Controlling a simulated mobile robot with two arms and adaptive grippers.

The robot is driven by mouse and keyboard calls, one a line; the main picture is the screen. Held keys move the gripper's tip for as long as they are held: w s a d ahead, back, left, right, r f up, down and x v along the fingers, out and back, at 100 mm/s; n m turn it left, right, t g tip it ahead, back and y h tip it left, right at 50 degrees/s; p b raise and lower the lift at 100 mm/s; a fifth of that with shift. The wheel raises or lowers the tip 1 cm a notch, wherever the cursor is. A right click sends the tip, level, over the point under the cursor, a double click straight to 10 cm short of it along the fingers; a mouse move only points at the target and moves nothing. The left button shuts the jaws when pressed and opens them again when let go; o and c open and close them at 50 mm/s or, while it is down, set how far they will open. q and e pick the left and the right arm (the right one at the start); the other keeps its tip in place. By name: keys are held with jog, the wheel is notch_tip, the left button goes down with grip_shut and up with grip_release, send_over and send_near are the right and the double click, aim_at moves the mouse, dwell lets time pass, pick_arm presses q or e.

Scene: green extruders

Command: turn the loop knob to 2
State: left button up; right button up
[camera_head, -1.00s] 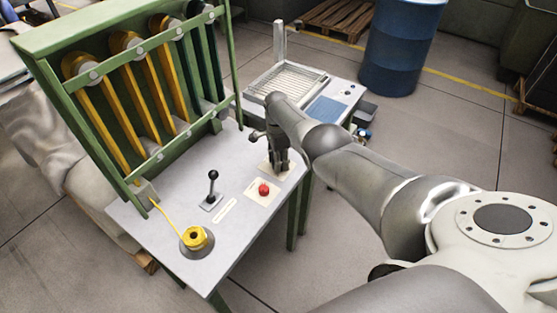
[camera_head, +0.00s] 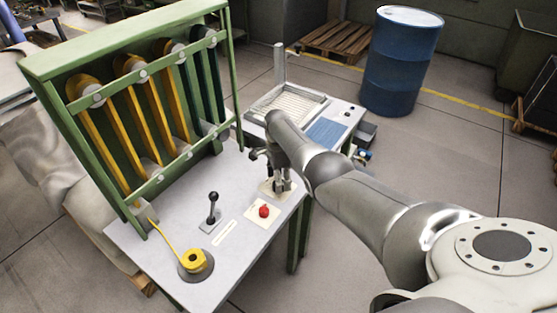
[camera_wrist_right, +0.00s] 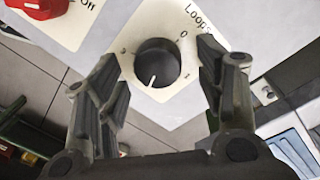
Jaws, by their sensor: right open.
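The loop knob (camera_wrist_right: 158,62) is a round black dial on a white plate marked "Loops" (camera_wrist_right: 197,15) in the right wrist view. Its white pointer line points toward the bottom of that picture. A "0" shows at its upper right and a numeral, perhaps 3, at its left. My right gripper (camera_wrist_right: 163,85) is open, one finger on each side of the knob, apparently not touching it. In the head view my right gripper (camera_head: 279,184) points down over the table's right corner and hides the knob. My left gripper is not in view.
A red button (camera_head: 263,211) sits beside the knob plate, also in the right wrist view (camera_wrist_right: 38,5). A black lever (camera_head: 213,196) and yellow spool (camera_head: 194,260) stand left on the table. The green frame (camera_head: 120,50) rises behind. A blue barrel (camera_head: 400,65) stands beyond.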

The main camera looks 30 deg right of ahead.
notch_tip(320, 180, up, 11)
jog(key=shift+w+f, duration=0.15)
jog(key=shift+w, duration=0.1)
jog(key=shift+d, duration=0.1)
dwell(0.6)
